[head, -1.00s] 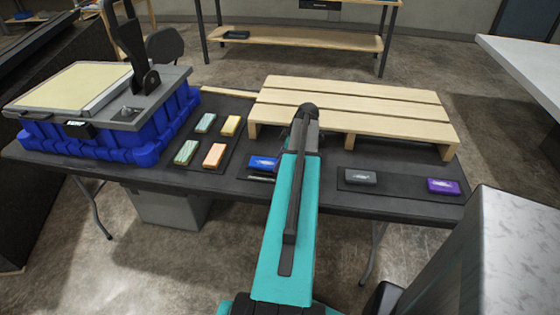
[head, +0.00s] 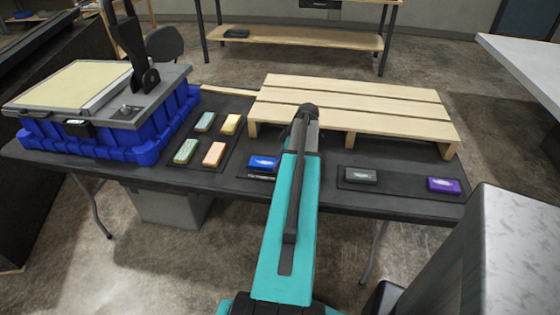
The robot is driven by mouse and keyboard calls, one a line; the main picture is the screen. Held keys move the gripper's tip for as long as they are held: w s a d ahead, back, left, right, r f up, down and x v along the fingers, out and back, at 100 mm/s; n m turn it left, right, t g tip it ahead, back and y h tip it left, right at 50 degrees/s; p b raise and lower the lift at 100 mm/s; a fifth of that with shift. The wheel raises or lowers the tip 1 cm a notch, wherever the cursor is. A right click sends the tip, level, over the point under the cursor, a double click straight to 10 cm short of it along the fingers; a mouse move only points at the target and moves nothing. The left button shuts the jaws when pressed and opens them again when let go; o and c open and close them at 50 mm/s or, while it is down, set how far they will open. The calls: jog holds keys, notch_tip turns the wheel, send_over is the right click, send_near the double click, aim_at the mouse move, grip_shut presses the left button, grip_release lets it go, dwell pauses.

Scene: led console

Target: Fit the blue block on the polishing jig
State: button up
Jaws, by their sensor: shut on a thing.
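The blue block (head: 262,163) has a pale mark on its top and sits at the dark middle mat (head: 256,177), just left of my arm. My arm hides the right side of this spot. I cannot tell whether the block touches the mat. My gripper's fingers are hidden behind my arm, so their hold on the block does not show. I cannot tell for sure which thing is the polishing jig.
A left mat (head: 199,152) bears several green, yellow and orange blocks. A right mat (head: 402,185) bears a grey block (head: 360,174) and a purple block (head: 443,185). A wooden pallet (head: 350,97) stands behind. A levered board (head: 70,88) rests on a blue crate (head: 115,150).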

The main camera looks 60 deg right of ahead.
jog(key=shift+f, duration=0.2)
dwell(0.4)
jog(key=o, duration=1.2)
jog(key=shift+b+v, duration=1.25)
jog(key=shift+v, duration=5.65)
